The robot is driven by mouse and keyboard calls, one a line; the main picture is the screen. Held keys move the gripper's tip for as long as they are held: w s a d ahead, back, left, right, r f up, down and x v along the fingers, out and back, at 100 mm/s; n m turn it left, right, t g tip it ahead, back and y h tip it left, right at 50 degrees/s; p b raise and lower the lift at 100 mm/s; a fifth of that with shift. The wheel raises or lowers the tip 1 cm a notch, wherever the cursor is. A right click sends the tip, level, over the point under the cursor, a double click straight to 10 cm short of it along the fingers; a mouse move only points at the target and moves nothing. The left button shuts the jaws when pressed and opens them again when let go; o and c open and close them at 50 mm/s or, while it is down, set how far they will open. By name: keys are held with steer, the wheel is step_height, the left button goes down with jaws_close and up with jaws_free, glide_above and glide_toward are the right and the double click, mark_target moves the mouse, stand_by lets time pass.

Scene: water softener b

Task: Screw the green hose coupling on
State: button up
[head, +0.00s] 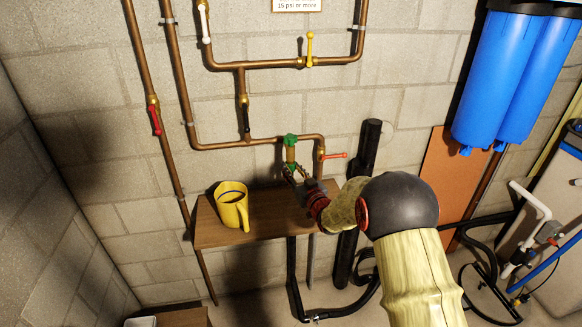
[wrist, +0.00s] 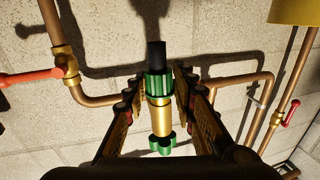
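The green hose coupling (wrist: 158,87) is a ribbed ring in the wrist view, with a short black hose end (wrist: 156,55) beyond it. It lines up with the brass tap body (wrist: 160,114), which has a green knob (wrist: 162,145). In the head view the green knob (head: 291,139) tops the tap on the copper pipe. My gripper (wrist: 160,80) is open, with one finger on each side of the coupling and narrow gaps visible. In the head view my gripper (head: 292,172) is just below the tap. How far the coupling sits on the thread cannot be told.
A wooden shelf (head: 210,232) below holds a yellow jug (head: 232,206) left of my gripper. An orange-handled valve (head: 334,156) is close on the right. Copper pipes run along the block wall behind. A black vertical pipe (head: 368,142) stands right of the tap.

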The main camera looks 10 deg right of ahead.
steer(key=o, duration=0.4)
steer(key=shift+a, duration=0.1)
steer(key=shift+c, duration=0.2)
steer(key=shift+f, duration=0.1)
steer(key=shift+f+b, duration=0.25)
steer(key=shift+b, duration=0.2)
steer(key=shift+r, duration=0.3)
steer(key=shift+c, duration=1.4)
steer(key=c, duration=0.7)
